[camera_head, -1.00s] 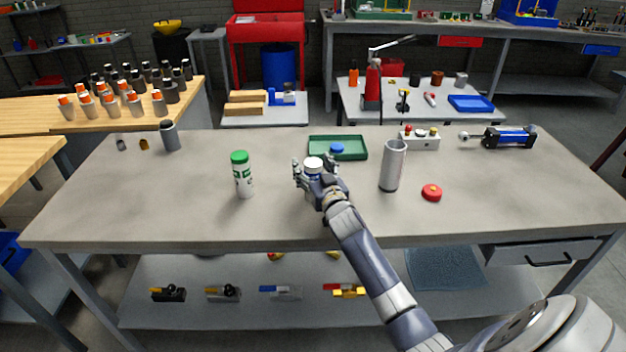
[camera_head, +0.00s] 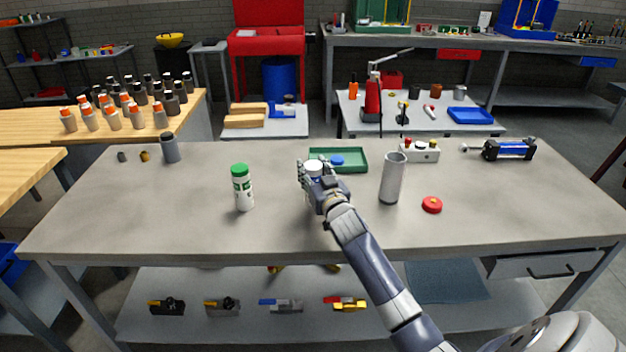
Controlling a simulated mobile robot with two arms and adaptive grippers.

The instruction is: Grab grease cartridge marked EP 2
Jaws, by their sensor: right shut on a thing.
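My right gripper (camera_head: 314,181) is shut on a white-capped cartridge (camera_head: 314,167) near the middle of the bench. Only its white top shows clearly; my fingers hide its body and label. I cannot tell whether it touches the bench. A white cartridge with a green cap (camera_head: 243,188) stands upright to the left, apart from the gripper. It has green print too small to read. My left gripper is not in view.
A green tray (camera_head: 352,168) with a blue cap (camera_head: 337,160) lies behind the gripper. A grey open tube (camera_head: 392,178) and a red cap (camera_head: 432,205) are to the right. A grey bottle (camera_head: 170,148) stands at the left. The front left of the bench (camera_head: 150,225) is clear.

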